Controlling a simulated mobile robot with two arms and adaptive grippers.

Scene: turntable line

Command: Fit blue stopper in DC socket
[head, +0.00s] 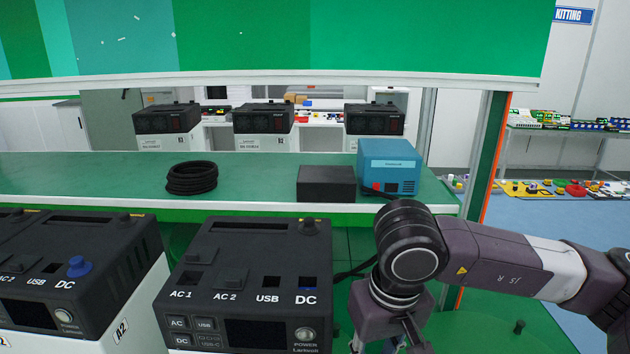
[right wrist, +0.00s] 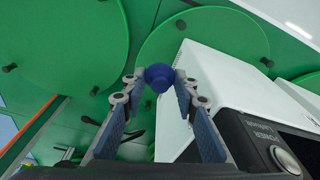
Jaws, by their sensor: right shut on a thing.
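The blue stopper (right wrist: 158,76) is held between the fingertips of my right gripper (right wrist: 159,84) in the right wrist view. In the head view the right gripper (head: 392,345) is cut off by the bottom edge, and the stopper is hidden there. It is to the right of the black-topped power unit (head: 253,238). That unit's DC socket (head: 308,283) is an empty dark square with a small blue mark, at the right end of its socket row. The stopper is apart from the unit, beside its white side. My left gripper is not in view.
Another unit (head: 70,240) at the left has a blue stopper (head: 78,266) in its DC socket. Behind are a green shelf (head: 255,170), a black cable coil (head: 191,178), a black box (head: 326,184) and a blue device (head: 388,165). Green discs (right wrist: 205,45) lie below my right gripper.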

